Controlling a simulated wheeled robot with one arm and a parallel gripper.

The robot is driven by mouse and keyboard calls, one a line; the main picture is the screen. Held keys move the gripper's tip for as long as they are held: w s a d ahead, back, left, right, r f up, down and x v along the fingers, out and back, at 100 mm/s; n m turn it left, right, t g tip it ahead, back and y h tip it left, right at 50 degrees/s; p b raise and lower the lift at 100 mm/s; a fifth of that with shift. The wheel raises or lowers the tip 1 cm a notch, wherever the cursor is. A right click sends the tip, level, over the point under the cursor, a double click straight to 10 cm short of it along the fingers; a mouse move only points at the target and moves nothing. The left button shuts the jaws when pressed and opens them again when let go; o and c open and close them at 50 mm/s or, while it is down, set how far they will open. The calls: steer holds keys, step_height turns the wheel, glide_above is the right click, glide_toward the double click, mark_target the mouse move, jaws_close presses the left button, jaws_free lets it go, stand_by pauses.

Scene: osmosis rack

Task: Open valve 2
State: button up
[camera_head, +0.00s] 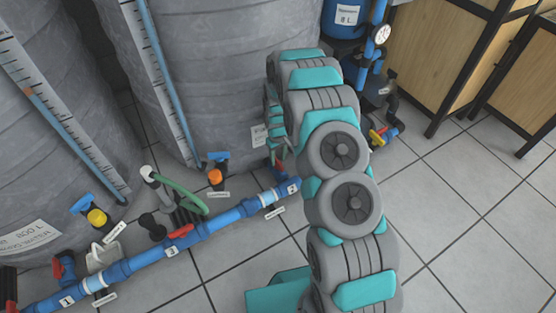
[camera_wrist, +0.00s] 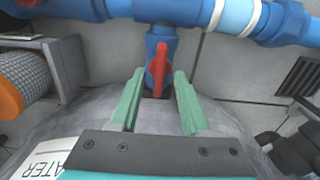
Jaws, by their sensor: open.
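In the wrist view a red valve handle (camera_wrist: 158,62) sits on a blue valve body (camera_wrist: 161,40) below the blue pipe. The handle points along the short branch, across the main pipe. My gripper (camera_wrist: 160,85) is open; its two green fingers are on either side of the handle's near end, with visible gaps. In the head view my gripper (camera_head: 276,143) is low beside the grey tank, near the pipe's far end; my arm partly hides it. The number tag (camera_head: 293,188) there is too small to read surely. Another red handle (camera_head: 180,231) is farther left on the pipe.
The blue pipe (camera_head: 225,217) runs along the floor before the grey tanks (camera_head: 205,75). A tag reading 1 (camera_head: 67,300) is at its left end. Open tiled floor (camera_head: 455,215) lies right.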

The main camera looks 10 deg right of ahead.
step_height(320, 180, up, 6)
steer(key=shift+r, duration=0.1)
stand_by(0.5)
steer(key=shift+r, duration=0.2)
step_height(320, 180, up, 12)
steer(key=p, duration=0.2)
glide_above(278, 161)
steer(key=s, duration=0.6)
steer(key=s+r+m+p, duration=0.1)
steer(key=s+r+m, duration=0.1)
steer(key=s+r, duration=0.95)
steer(key=s+r+m+g+p, duration=0.1)
steer(key=s+r, duration=0.6)
steer(key=s, duration=0.6)
steer(key=s+r+p, duration=0.2)
steer(key=s+r, duration=0.5)
steer(key=s, duration=0.6)
steer(key=shift+s+m+g, duration=0.25)
steer(key=shift+m+g, duration=0.15)
